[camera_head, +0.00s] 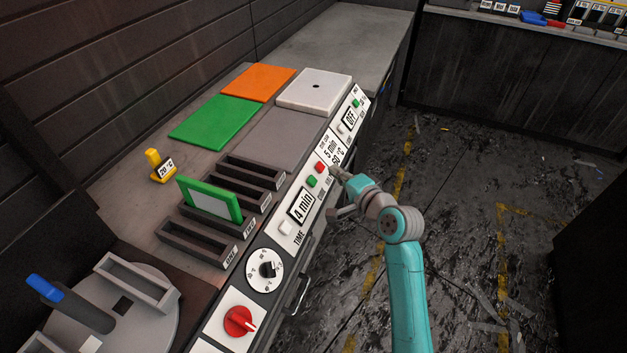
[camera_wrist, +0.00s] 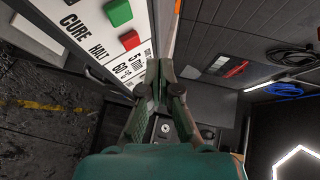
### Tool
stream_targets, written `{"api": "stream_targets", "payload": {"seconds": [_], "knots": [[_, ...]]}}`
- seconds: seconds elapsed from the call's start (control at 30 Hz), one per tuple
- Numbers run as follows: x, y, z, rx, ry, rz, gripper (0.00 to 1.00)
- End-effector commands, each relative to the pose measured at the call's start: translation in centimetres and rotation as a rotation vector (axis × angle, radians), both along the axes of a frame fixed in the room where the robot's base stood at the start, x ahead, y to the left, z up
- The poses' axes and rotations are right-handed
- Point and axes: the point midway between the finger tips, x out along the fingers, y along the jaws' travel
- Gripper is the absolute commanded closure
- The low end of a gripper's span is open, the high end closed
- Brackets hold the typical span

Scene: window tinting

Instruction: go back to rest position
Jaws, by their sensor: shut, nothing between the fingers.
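My gripper (camera_head: 338,174) is at the front edge of the control panel (camera_head: 309,230), close to the red button (camera_head: 320,168) and the green button (camera_head: 311,181). In the wrist view, my gripper (camera_wrist: 160,75) has its fingers together with nothing between them. The green button (camera_wrist: 117,12) and red button (camera_wrist: 130,40) lie up and to the left of the fingertips there, beside the words CURE and HALT. My teal arm reaches up from the bottom right in the head view. I cannot tell whether the fingertips touch the panel.
A green-framed pane (camera_head: 211,200) stands in the slotted racks. A green plate (camera_head: 215,122), an orange plate (camera_head: 258,82) and a white block (camera_head: 314,91) lie behind the panel. A red knob (camera_head: 239,321) is at the front. The floor (camera_head: 470,200) to the right is open.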

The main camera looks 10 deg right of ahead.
Motion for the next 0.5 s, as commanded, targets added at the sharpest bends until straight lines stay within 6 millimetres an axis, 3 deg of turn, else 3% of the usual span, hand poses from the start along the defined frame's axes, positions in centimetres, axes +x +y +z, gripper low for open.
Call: {"api": "stream_targets", "payload": {"seconds": [0.3,0.5], "knots": [[-0.2,0.0,-0.3,-0.004,0.001,-0.002,1.0],[-3.6,0.2,-4.0,-0.074,0.003,-0.032,1.0]]}}
